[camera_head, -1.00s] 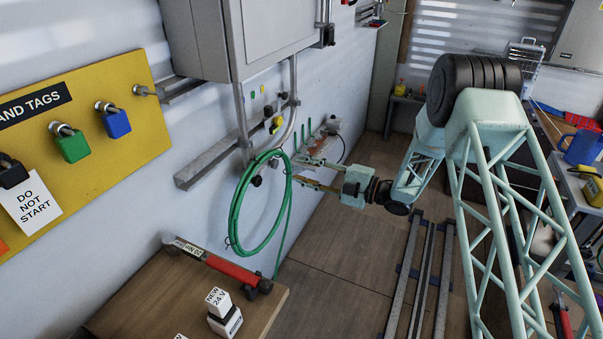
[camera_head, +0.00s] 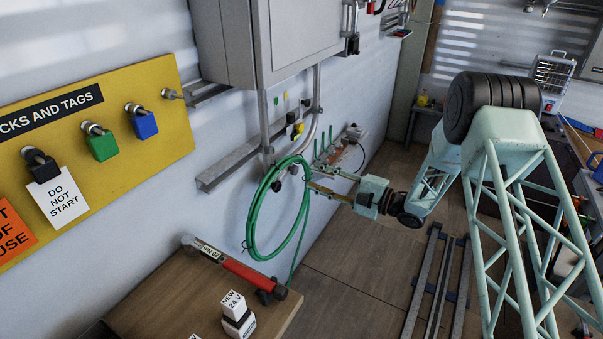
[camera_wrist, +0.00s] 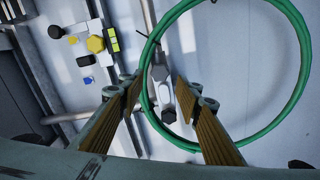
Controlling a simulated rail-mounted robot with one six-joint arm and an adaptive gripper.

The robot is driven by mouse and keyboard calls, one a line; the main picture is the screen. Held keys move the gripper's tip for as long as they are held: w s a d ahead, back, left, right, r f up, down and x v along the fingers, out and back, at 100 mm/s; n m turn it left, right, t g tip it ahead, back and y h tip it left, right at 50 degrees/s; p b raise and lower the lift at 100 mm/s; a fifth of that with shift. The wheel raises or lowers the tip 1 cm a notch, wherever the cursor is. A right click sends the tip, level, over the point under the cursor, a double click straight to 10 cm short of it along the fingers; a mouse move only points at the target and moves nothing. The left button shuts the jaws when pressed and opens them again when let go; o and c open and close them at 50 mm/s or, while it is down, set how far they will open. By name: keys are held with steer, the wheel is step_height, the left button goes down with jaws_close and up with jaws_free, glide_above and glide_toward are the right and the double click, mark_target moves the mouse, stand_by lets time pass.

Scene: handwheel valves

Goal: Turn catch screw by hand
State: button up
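In the wrist view, a small grey fitting with a dark knob (camera_wrist: 160,73) and a pale-and-dark lower end (camera_wrist: 168,115) shows between my fingers. It may be the catch screw, but I cannot tell for sure. My gripper (camera_wrist: 160,88) is open, with one finger on each side of this fitting. No contact is visible. In the head view, my gripper (camera_head: 309,175) reaches left to the wall beside a coiled green hose (camera_head: 250,220). A small dark knob (camera_head: 278,186) shows inside the coil there.
The hose loop (camera_wrist: 304,60) lies around and behind the fingertips in the wrist view. A yellow knob (camera_wrist: 95,44) sits on the wall gear at upper left. A grey cabinet (camera_head: 300,40) hangs above.

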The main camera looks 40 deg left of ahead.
mark_target(296, 171)
steer(key=shift+s+a+p, duration=0.15)
steer(key=shift+a+p, duration=0.15)
steer(key=shift+a, duration=0.75)
steer(key=shift+s+a+p, duration=0.2)
steer(key=shift+a+p, duration=0.1)
steer(key=shift+a, duration=0.8)
steer(key=shift+s+a+p, duration=0.15)
steer(key=shift+a+p, duration=0.15)
steer(key=shift+a, duration=0.75)
steer(key=shift+a+b, duration=0.1)
steer(key=shift+b, duration=0.35)
steer(key=c, duration=0.6)
